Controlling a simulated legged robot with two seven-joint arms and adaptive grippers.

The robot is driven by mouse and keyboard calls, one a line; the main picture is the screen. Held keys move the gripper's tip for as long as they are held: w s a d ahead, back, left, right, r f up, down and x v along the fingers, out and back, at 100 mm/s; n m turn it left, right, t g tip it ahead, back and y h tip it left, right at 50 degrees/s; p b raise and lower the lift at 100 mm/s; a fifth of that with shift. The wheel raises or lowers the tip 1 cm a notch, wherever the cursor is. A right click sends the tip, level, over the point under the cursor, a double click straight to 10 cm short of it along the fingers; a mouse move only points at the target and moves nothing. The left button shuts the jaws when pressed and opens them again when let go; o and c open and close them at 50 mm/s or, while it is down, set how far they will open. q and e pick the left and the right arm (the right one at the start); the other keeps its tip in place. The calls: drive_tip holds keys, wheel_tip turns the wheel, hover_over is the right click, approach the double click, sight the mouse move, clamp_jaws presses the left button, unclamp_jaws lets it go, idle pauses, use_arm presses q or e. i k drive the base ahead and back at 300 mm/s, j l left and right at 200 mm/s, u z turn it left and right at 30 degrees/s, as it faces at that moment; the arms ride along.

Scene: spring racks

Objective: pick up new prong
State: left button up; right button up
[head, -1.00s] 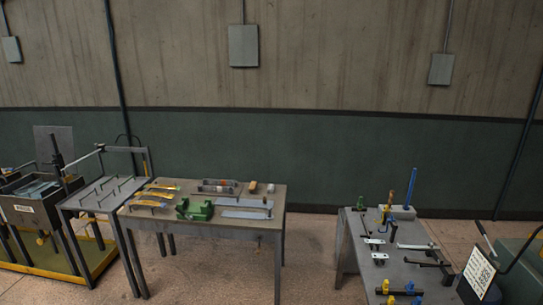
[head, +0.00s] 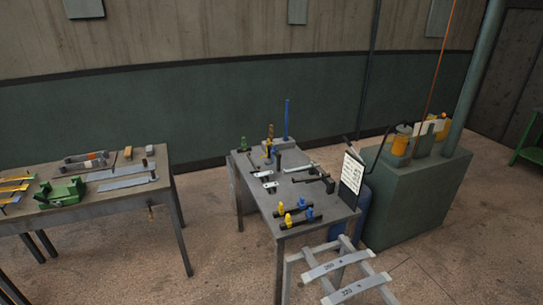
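I cannot tell which item is the new prong. The grey table (head: 262,217) in the middle holds the likely small parts. On it are black bars with yellow and blue pieces (head: 295,213), two light plates with dark bars (head: 267,180), a long grey tool (head: 300,168) and a black tool (head: 315,178). A tall blue rod (head: 287,120) stands upright at its back, with a green item (head: 243,144) to its left. Neither of my grippers is in view.
A table with a green vise (head: 62,193) and flat strips stands at left. A rack with strips marked 250 and 320 (head: 338,264) stands at front. A green cabinet (head: 415,195) with yellow canisters stands at right. Open floor lies between the tables.

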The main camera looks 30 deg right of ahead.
sight(311, 165)
drive_tip(key=z, duration=5.1)
drive_tip(key=u, duration=3.9)
drive_tip(key=i+j, duration=0.35)
drive_tip(key=i+z, duration=0.05)
